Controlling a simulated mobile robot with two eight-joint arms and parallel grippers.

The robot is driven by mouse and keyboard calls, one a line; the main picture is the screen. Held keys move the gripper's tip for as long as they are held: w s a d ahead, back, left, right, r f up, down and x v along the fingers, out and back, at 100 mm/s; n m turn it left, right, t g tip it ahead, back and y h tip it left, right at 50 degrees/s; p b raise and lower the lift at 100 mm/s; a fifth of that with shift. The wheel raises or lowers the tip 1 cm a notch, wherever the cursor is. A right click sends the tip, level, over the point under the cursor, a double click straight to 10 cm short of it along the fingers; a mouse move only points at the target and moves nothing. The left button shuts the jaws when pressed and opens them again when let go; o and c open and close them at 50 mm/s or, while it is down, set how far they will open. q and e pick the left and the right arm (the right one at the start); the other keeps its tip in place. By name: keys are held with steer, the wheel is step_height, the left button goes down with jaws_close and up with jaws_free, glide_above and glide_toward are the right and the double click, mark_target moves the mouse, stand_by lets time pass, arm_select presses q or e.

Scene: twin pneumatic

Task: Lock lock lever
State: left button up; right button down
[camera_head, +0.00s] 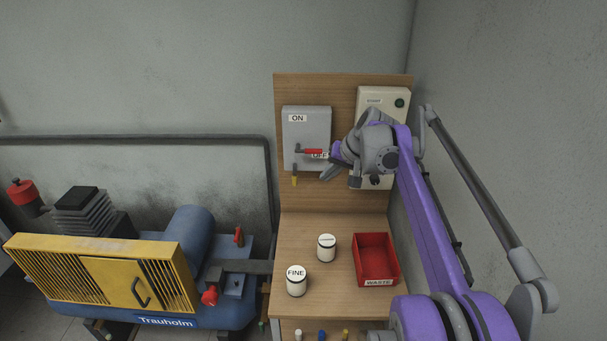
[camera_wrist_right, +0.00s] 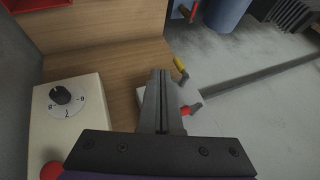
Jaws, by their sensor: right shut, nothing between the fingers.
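A grey switch box (camera_head: 307,132) with ON and OFF labels is fixed to the wooden back board. Its red-handled lever (camera_head: 312,151) lies horizontal, pointing right by the OFF label. A small yellow-handled lever (camera_head: 294,180) hangs down at the box's lower left. My right gripper (camera_head: 332,166) is at the box's right side, close to the red handle's end. In the right wrist view its fingers (camera_wrist_right: 161,78) are shut and empty, with the red handle (camera_wrist_right: 193,108) and the yellow handle (camera_wrist_right: 180,65) beyond them. Contact with either lever cannot be told. My left gripper is not in view.
A cream control box (camera_head: 370,98) with a green button is partly behind my right arm; its dial (camera_wrist_right: 62,95) shows in the wrist view. Below are two white jars (camera_head: 296,286) and a red waste bin (camera_head: 361,261) on the bench. A compressor (camera_head: 203,238) stands left.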

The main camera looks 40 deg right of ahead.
mark_target(295, 175)
steer(key=d, duration=0.1)
steer(key=d+r, duration=0.1)
steer(key=shift+w+d, duration=0.35)
steer(key=shift+a, duration=0.1)
steer(key=shift+f, duration=0.1)
steer(key=w+a+f, duration=0.2)
steer(key=w+f, duration=0.6)
steer(key=w, duration=0.1)
steer(key=shift+a, duration=0.25)
